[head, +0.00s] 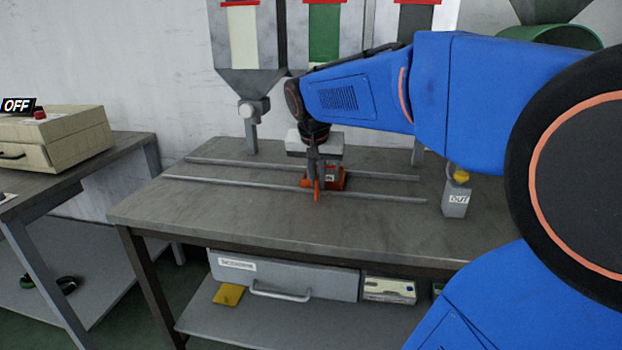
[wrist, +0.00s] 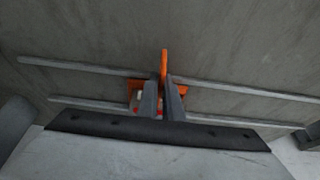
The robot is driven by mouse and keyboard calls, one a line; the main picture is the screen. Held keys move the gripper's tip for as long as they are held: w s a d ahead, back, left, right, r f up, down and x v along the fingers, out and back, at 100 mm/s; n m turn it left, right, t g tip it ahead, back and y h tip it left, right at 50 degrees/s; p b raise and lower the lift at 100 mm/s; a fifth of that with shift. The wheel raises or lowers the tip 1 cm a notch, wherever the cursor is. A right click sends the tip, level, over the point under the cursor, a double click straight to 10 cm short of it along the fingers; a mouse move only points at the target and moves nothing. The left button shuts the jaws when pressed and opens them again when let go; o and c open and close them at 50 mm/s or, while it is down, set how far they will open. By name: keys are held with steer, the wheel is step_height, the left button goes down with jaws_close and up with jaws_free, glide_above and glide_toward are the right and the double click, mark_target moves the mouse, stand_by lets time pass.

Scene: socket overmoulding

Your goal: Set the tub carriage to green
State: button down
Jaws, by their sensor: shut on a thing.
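The tub carriage (head: 338,181), a red-orange block with an orange upright handle (wrist: 164,60), sits on two rails across the bench. My gripper (head: 317,178) is shut on the handle; its two fingers (wrist: 161,88) stand either side of it in the wrist view. Behind stand hoppers with coloured panels: cream (head: 243,38) at left, green (head: 324,34) in the middle and dark grey (head: 413,22) at right. In the head view the carriage is roughly below the green hopper, whose outlet is hidden by my arm. The tub is largely hidden.
The front rail (head: 240,184) and rear rail (head: 225,163) are clear left of the carriage. A grey box marked OUT (head: 455,200) with a yellow top stands at the bench's right. A side bench at left holds a cream machine (head: 60,140) with an OFF sign (head: 17,105).

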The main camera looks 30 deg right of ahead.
stand_by(0.3)
steer(key=c, duration=1.9)
jaws_free()
steer(key=shift+r, duration=0.1)
steer(key=v, duration=1.7)
steer(key=shift+r, duration=0.15)
steer(key=shift+s, duration=0.2)
